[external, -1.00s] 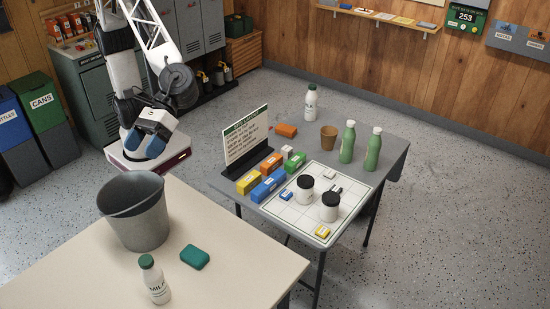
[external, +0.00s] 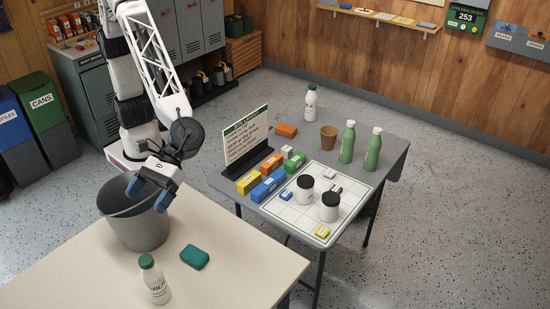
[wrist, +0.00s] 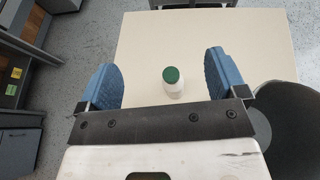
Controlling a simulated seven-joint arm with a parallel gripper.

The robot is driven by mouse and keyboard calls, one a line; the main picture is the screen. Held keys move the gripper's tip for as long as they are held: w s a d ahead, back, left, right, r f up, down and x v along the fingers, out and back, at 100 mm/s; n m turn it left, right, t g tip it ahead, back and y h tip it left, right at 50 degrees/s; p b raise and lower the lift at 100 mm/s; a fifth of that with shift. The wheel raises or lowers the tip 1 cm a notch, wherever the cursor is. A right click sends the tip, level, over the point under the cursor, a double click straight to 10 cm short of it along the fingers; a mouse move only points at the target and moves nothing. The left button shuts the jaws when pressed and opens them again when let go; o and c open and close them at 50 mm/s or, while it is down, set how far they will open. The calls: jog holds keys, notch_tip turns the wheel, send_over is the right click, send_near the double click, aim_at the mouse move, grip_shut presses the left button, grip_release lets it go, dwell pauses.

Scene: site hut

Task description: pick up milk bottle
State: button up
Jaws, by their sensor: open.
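A white milk bottle (external: 155,282) with a green cap and dark lettering stands upright on the front beige table. A similar white bottle with a green cap (external: 311,101) stands at the back of the grey table; its lettering is too small to read. My gripper (external: 150,191) is open and empty, near the rim of the grey bucket, above and behind the milk bottle. In the wrist view, the milk bottle (wrist: 173,83) shows between and beyond the two blue fingers (wrist: 162,76), well apart from them.
The grey bucket (external: 140,229) stands on the beige table (external: 225,275), beside my gripper. A teal block (external: 194,257) lies right of it. The grey table holds a sign (external: 246,137), several boxes, two jars, a brown cup (external: 328,137) and two green bottles.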

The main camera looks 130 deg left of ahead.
send_near(152, 276)
notch_tip(152, 276, down, 4)
jog(key=s+d, duration=0.1)
jog(key=s, duration=0.1)
jog(key=shift+w+d, duration=0.1)
jog(key=shift+x, duration=1.3)
jog(key=shift+x, duration=2.6)
jog(key=c, duration=1.2)
